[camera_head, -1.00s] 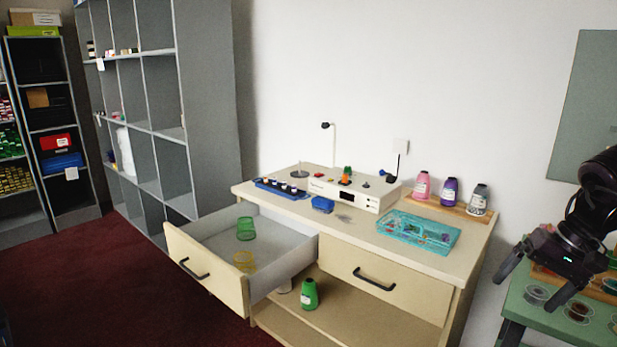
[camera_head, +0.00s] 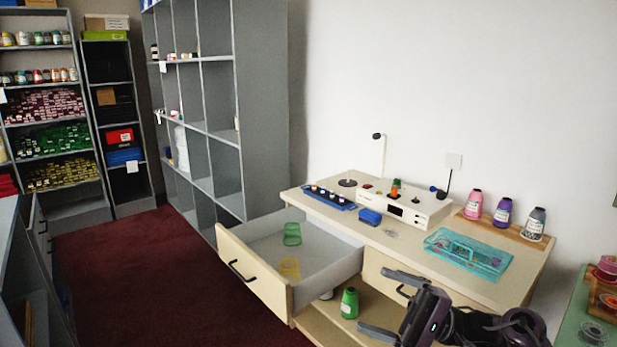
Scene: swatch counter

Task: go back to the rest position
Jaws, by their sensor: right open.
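My right gripper (camera_head: 385,305) is in the lower right, in front of the counter (camera_head: 510,290) and its right-hand drawer. Its two dark fingers point left and stand apart, with nothing between them. It hides part of the closed drawer and its handle. My left gripper is not in view.
The left drawer (camera_head: 255,282) stands open, holding a green cup (camera_head: 292,234) and a yellow cup (camera_head: 289,268). A green bottle (camera_head: 349,303) is on the lower shelf. A teal tray (camera_head: 468,255) is on top. A green table (camera_head: 572,325) is at right. Red floor (camera_head: 150,270) at left is clear.

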